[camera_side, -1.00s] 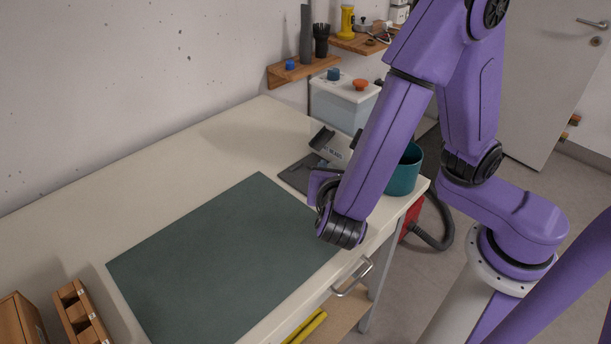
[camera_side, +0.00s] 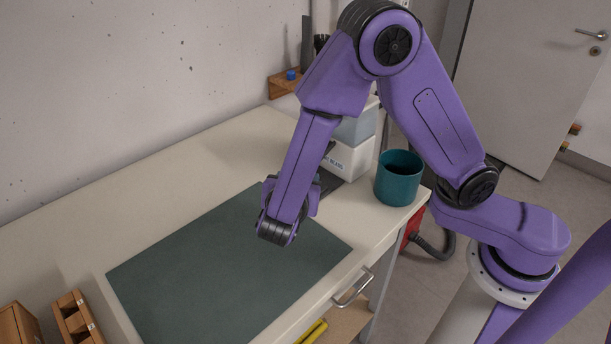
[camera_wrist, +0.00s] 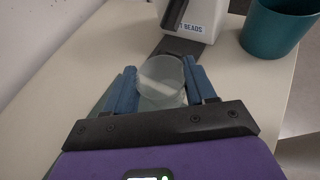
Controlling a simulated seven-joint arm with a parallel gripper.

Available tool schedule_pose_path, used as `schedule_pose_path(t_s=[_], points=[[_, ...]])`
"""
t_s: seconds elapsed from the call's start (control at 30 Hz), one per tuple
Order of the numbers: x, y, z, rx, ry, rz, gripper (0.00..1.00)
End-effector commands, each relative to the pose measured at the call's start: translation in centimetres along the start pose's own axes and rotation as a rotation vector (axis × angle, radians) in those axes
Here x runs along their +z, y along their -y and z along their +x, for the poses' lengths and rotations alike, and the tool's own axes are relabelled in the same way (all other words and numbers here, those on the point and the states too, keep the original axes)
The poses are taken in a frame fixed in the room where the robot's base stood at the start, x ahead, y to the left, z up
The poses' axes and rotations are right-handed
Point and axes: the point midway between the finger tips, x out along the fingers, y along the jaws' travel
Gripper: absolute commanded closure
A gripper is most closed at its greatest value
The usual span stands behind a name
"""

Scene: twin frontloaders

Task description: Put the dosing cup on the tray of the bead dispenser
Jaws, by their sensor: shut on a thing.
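In the wrist view my gripper (camera_wrist: 164,92) is shut on the dosing cup (camera_wrist: 160,74), a clear, slightly frosted cup held between the two blue fingers. The bead dispenser (camera_wrist: 196,24), a white box with "BEADS" lettering, stands just beyond it. Its dark flat tray (camera_wrist: 189,47) lies in front of the box, past the cup. In the side view the dispenser (camera_side: 350,158) is partly behind my arm. My gripper is mostly hidden there behind my wrist, over the far part of the green mat, and the cup does not show.
A teal pot (camera_side: 399,178) stands right of the dispenser, near the table's right edge; it also shows in the wrist view (camera_wrist: 276,28). The dark green mat (camera_side: 220,270) is bare. Wooden boxes (camera_side: 75,318) stand at the front left. The table's left part is clear.

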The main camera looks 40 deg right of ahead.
Motion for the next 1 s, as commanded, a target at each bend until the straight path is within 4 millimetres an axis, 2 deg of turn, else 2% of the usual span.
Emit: schedule_pose_path(t_s=[0.03,0.1,0.3,0.53,0.8,1.0], points=[[-0.1,0.1,1.4,-0.007,0.001,-0.001,0.73],[-0.2,0.1,3.0,-0.006,0.002,-0.001,0.73],[-0.6,0.1,6.4,-0.003,0.0,0.0,0.73],[-0.7,0.1,8.1,-0.001,0.0,0.001,0.73],[-1.5,0.2,11.7,-0.001,0.0,-0.002,0.73],[-1.7,0.1,12.1,0.001,-0.001,0.002,0.73]])
